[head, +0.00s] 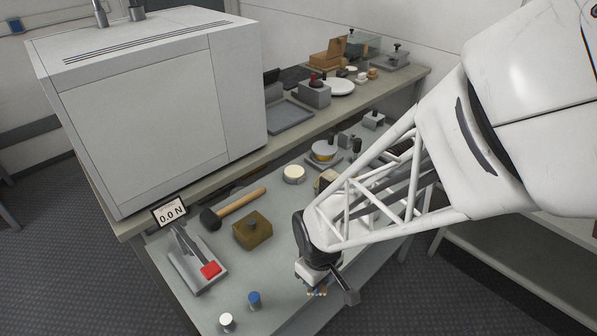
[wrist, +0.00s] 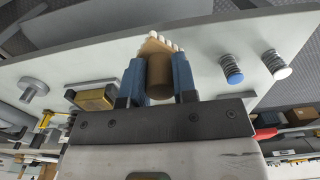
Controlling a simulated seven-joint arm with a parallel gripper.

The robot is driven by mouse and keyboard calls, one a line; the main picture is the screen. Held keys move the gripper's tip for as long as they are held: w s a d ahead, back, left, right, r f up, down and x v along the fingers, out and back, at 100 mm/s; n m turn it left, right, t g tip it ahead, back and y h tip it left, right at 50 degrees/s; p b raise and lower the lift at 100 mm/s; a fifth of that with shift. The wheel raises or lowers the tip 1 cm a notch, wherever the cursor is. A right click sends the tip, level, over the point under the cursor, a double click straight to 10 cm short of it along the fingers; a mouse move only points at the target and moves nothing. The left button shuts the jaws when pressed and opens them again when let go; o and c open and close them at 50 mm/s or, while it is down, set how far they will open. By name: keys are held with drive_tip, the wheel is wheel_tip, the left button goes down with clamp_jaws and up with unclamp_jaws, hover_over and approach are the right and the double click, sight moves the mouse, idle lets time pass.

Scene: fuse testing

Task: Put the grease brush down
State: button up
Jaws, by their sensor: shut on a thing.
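The grease brush is in my gripper (wrist: 158,78). In the wrist view, the two blue fingers close on its brown wooden handle (wrist: 160,74). Its pale, white-tipped bristles (wrist: 158,44) point away from the palm. In the head view, my gripper (head: 317,288) is over the front right part of the lower grey bench (head: 208,296). There only the small row of bristle tips (head: 317,293) shows below it; my gripper hides the rest. I cannot tell how far the brush is above the bench.
A blue-topped piece (head: 254,300) and a white-topped piece (head: 227,321) stand at the front edge. A cream disc (head: 293,174) lies behind. Bare bench lies between the box and my gripper.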

drive_tip(key=s, duration=0.1)
drive_tip(key=s+f, duration=0.1)
drive_tip(key=s, duration=0.1)
drive_tip(key=s+d, duration=0.1)
drive_tip(key=s, duration=0.1)
drive_tip(key=shift+s+f, duration=0.2)
drive_tip(key=shift+f, duration=0.1)
drive_tip(key=shift+w+a, duration=0.1)
drive_tip(key=shift+w, duration=0.05)
drive_tip(key=w+a, duration=0.2)
drive_tip(key=w, duration=0.2)
drive_tip(key=w+a+f, duration=0.1)
drive_tip(key=w+a, duration=0.1)
drive_tip(key=w, duration=0.3)
drive_tip(key=w+a, duration=0.2)
drive_tip(key=w, duration=0.3)
drive_tip(key=shift+w+a+f, duration=0.2)
drive_tip(key=shift+w+f, duration=0.05)
drive_tip(key=shift+f, duration=1.75)
drive_tip(key=shift+f, duration=0.1)
drive_tip(key=o, duration=0.9)
